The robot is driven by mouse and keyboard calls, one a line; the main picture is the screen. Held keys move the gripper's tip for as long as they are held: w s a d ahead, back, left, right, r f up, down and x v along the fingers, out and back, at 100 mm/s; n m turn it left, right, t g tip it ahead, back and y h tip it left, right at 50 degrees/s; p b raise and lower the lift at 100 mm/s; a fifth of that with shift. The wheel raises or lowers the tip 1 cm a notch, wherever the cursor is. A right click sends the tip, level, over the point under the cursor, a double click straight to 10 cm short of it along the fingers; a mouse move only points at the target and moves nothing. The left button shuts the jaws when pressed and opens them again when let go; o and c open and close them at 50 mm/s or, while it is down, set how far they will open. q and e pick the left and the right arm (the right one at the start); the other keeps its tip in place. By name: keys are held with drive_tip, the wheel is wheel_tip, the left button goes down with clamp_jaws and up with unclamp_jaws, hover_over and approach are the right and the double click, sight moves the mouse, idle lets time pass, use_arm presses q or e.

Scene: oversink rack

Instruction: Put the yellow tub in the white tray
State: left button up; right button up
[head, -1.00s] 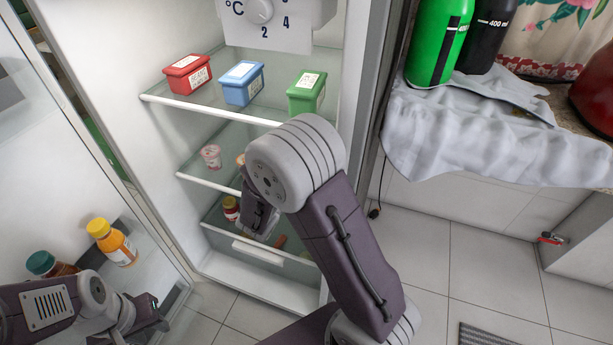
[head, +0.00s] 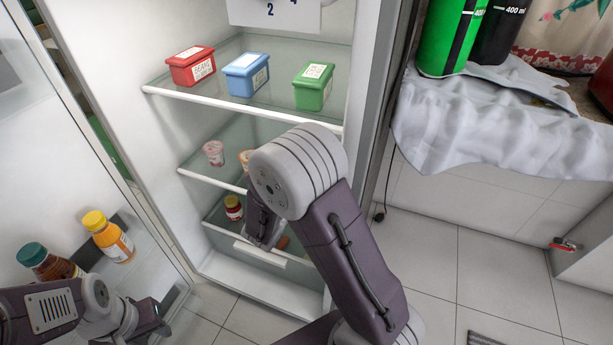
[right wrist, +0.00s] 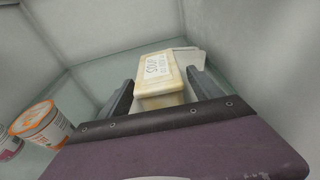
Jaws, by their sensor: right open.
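The yellow tub (right wrist: 160,82), with a white label reading soup, stands on a fridge shelf in the right wrist view. My right gripper (right wrist: 162,90) is open, with one finger on each side of the tub. In the head view my right arm hides the tub. I see no clear white tray; a pale whitish object (right wrist: 190,56) sits just behind the tub, and I cannot tell what it is. My left gripper (head: 150,322) is low at the left in the head view, by the open fridge door, its jaws unclear.
Red (head: 191,67), blue (head: 246,75) and green (head: 314,87) tubs stand on the upper glass shelf. An orange-and-white cup (right wrist: 42,124) is left of my right gripper. A cloth-covered counter (head: 480,125) is at the right.

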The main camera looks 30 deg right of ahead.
drive_tip(key=p+v, duration=0.5)
drive_tip(key=v, duration=0.7)
